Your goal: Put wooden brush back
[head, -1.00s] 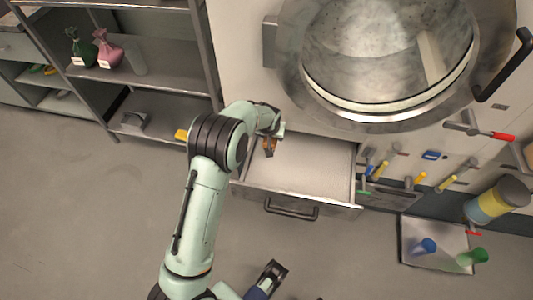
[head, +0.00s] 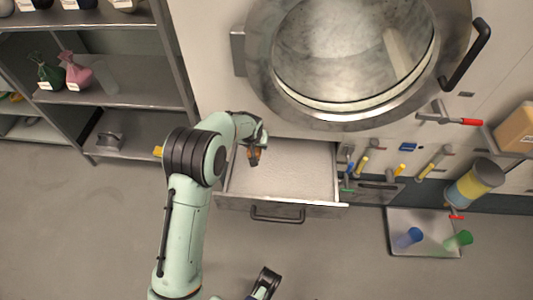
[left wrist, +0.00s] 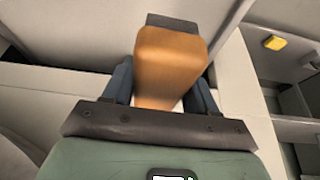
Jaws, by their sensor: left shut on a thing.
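The wooden brush (head: 254,155) is orange-brown with a dark end. In the left wrist view the brush (left wrist: 170,60) fills the space between the two dark fingers. My left gripper (head: 257,143) is shut on it, over the back left of an open drawer (head: 295,168). I cannot tell whether the brush touches the drawer floor. The drawer looks otherwise empty, and its left part is partly hidden by my arm. My right gripper (head: 265,282) shows only partly at the bottom edge of the head view; its jaw state is unclear.
Tools with yellow handles (head: 362,166) hang to the right. A tray (head: 400,240) with blue and green cups lies on the floor.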

